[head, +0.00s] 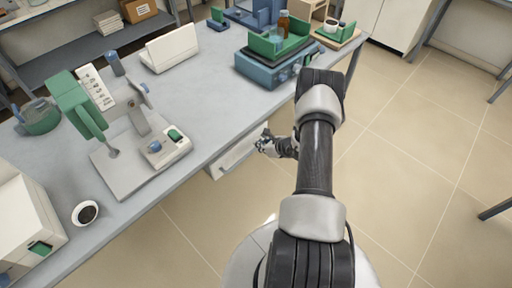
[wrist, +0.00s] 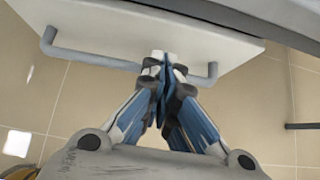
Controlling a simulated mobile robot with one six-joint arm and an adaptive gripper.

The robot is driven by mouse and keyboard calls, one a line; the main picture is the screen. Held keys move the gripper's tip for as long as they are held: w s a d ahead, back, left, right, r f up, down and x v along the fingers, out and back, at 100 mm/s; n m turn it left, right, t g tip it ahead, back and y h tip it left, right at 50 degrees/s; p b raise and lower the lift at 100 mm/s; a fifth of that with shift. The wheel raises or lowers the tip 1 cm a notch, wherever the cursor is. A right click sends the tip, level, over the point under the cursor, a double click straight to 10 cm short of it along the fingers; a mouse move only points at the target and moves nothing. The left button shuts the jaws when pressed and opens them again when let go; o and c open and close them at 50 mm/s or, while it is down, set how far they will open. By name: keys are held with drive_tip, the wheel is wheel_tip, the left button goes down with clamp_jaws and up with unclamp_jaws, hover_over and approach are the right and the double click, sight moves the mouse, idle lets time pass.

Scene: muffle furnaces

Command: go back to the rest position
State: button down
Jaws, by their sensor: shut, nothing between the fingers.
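My gripper (head: 264,144) is at the front edge of the bench, in front of a white drawer front (head: 238,152) in the head view. In the wrist view my gripper (wrist: 162,62) is shut and its fingertips meet with nothing between them. The white panel (wrist: 120,25) with a grey bar handle (wrist: 90,57) lies just beyond the fingertips. Whether the fingers touch the panel or handle I cannot tell.
The grey bench (head: 215,110) carries a green-armed stand (head: 85,110), a white device (head: 170,48), a blue unit with a green tray (head: 270,70) and a small cup (head: 86,213). The tiled floor (head: 420,130) to the right is clear.

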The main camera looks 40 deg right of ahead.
drive_tip(key=p+v, duration=0.2)
drive_tip(key=v, duration=0.7)
drive_tip(key=shift+s+r+p, duration=0.25)
drive_tip(key=shift+r+p, duration=0.1)
drive_tip(key=w+a+r+n+y, duration=0.2)
drive_tip(key=w+a+r+n, duration=0.3)
drive_tip(key=r, duration=0.4)
drive_tip(key=w+a+r+n+y, duration=0.2)
drive_tip(key=a+r+n, duration=0.4)
drive_tip(key=r, duration=0.4)
drive_tip(key=s+a+r+n+g+y, duration=0.2)
drive_tip(key=a+r+n+g, duration=0.3)
drive_tip(key=a+r, duration=0.7)
drive_tip(key=s+a+r+n+g+h, duration=0.1)
drive_tip(key=s+a+r+n+h, duration=0.1)
drive_tip(key=s+a+r+n, duration=0.7)
drive_tip(key=s+r+n+h, duration=0.1)
drive_tip(key=s+n+h, duration=0.1)
drive_tip(key=s+n, duration=0.3)
drive_tip(key=s+r+n+t+h, duration=0.1)
drive_tip(key=s+n+h, duration=0.2)
drive_tip(key=s, duration=0.6)
drive_tip(key=shift+a+r+n, duration=0.2)
drive_tip(key=shift+r+n, duration=0.05)
drive_tip(key=shift+n, duration=0.65)
